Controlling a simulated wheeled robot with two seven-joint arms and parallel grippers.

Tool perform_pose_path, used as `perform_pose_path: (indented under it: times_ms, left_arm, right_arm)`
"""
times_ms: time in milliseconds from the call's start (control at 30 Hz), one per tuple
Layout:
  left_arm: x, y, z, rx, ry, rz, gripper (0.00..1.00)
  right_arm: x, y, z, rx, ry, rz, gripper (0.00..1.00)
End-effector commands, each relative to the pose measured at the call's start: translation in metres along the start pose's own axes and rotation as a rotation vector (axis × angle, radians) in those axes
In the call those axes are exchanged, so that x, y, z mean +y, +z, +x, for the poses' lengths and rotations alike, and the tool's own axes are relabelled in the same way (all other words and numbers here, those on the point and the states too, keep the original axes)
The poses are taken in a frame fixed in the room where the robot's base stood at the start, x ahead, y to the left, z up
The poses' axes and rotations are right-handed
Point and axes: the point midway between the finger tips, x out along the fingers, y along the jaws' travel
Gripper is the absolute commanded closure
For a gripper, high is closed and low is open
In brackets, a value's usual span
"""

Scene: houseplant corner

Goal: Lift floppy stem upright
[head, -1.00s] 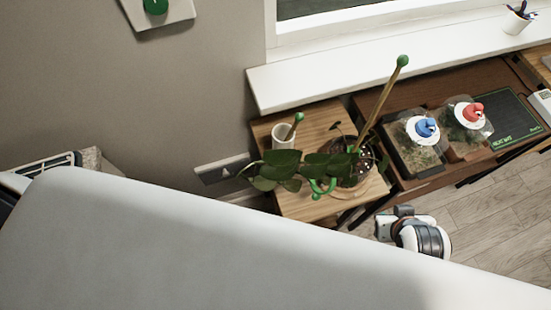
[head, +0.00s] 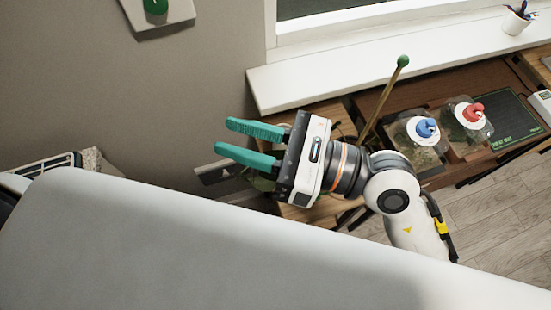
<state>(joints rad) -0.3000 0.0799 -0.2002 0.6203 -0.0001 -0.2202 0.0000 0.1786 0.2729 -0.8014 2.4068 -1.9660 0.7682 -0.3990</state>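My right gripper (head: 225,136) has two teal fingers pointing left, apart, with nothing seen between them. It is over the wooden plant stand (head: 330,108), between the camera and the plant. The gripper body and wrist hide the pot and nearly all of the floppy stem. Only a bit of dark green leaf (head: 262,184) shows below the lower finger. A tall stake (head: 384,100) with a green ball on top leans up to the right behind my wrist. My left gripper is not in view.
Clear-covered planters with a blue knob (head: 426,128) and a red knob (head: 473,112) stand on the brown bench to the right, near a dark heat mat (head: 508,118). A white windowsill (head: 400,62) runs behind. A socket plate (head: 215,172) is on the wall at left.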

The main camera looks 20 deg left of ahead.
Motion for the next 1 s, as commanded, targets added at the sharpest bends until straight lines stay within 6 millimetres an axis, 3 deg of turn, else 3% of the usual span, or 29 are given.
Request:
perform_pose_path:
  times_ms: [100, 200, 300, 400, 600, 1000]
  left_arm:
    - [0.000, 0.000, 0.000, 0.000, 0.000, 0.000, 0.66]
    - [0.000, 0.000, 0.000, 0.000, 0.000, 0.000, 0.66]
    - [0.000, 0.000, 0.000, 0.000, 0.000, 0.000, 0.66]
    - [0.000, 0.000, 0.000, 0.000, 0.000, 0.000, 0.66]
    - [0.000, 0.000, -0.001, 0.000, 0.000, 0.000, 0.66]
    - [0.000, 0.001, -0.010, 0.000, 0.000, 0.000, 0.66]
  right_arm:
    - [0.008, 0.064, -0.002, -0.383, -0.008, -0.269, 0.69]
    - [0.029, 0.106, -0.023, -0.681, 0.019, -0.450, 0.69]
    - [0.053, 0.129, -0.049, -0.920, 0.063, -0.575, 0.69]
    - [0.069, 0.138, -0.070, -1.080, 0.104, -0.646, 0.69]
    - [0.083, 0.146, -0.084, -1.190, 0.138, -0.684, 0.69]
    - [0.113, 0.203, -0.056, -1.187, 0.136, -0.679, 0.69]
